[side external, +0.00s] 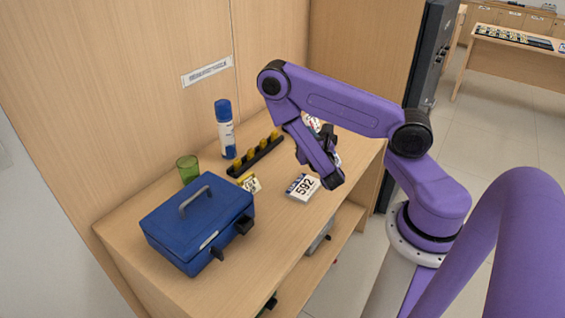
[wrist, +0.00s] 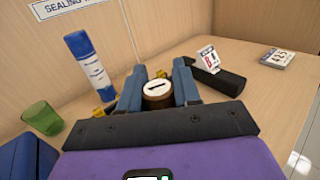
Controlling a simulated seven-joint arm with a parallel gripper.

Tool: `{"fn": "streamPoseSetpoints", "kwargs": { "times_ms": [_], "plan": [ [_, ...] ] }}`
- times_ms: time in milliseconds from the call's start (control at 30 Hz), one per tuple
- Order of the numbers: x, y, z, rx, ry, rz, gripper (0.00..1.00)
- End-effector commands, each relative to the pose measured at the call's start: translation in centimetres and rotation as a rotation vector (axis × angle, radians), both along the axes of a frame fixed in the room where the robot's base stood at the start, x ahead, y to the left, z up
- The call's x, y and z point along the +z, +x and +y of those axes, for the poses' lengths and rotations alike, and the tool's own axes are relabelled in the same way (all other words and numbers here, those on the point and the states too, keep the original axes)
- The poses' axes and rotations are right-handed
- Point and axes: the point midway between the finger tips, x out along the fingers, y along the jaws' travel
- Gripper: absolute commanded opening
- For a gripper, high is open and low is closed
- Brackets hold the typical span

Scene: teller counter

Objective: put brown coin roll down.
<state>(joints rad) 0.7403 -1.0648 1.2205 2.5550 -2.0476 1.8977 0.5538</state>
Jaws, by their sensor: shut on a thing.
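The brown coin roll (wrist: 157,98) stands between the two blue fingers of my gripper (wrist: 157,82) in the wrist view. Its pale round top with a dark slot faces up, and its brown side shows below. My gripper is shut on it. In the side external view my gripper (side external: 328,140) is over the right part of the counter, partly hidden by my own arm. The roll cannot be made out there. Whether its bottom touches the counter is hidden.
A black rack with yellow pieces (side external: 256,157) lies along the back, beside a blue-and-white bottle (side external: 226,130). A green cup (side external: 188,169) and blue cash box (side external: 200,222) stand left. A wall rises behind.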

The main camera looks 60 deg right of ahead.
Motion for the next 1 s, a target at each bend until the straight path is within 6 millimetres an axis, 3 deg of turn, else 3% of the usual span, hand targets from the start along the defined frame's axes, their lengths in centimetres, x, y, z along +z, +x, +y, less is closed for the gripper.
{"fn": "streamPoseSetpoints", "kwargs": {
  "times_ms": [233, 667, 1000],
  "plan": [
    [-0.5, 1.1, -1.4, 0.016, 0.002, -0.004, 0.00],
    [-4.2, 8.7, -4.8, 0.019, -0.001, -0.004, 0.00],
    [-8.7, 11.9, -6.1, 0.020, -0.001, 0.001, 0.00]
  ]
}}
